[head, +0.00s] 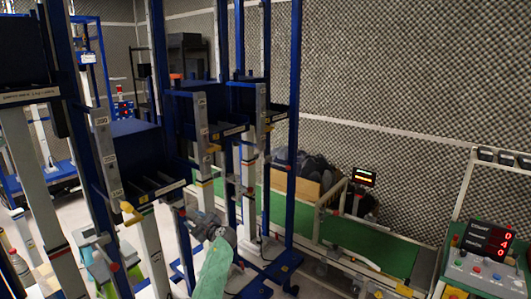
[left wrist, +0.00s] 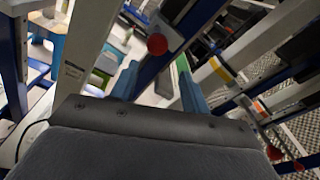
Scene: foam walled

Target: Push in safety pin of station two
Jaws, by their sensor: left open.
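Several blue-and-grey stations stand side by side. Small red knobs that look like safety pins sit on their posts; one red knob (head: 182,212) is at the fingertips of my left gripper (head: 192,217) in the head view. In the left wrist view a red knob (left wrist: 157,44) on a blue post lies ahead of my open, empty left gripper (left wrist: 158,88), roughly between the blue fingers and apart from them. Another red knob (head: 114,267) is on the nearer station. I cannot read which station is number two. My right gripper is not in view.
Yellow handles (head: 130,212) stick out from the stations. Blue uprights (head: 293,130) and grey posts stand close around my left arm. A green conveyor (head: 370,243) and a control box with a red display (head: 489,238) are on the right.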

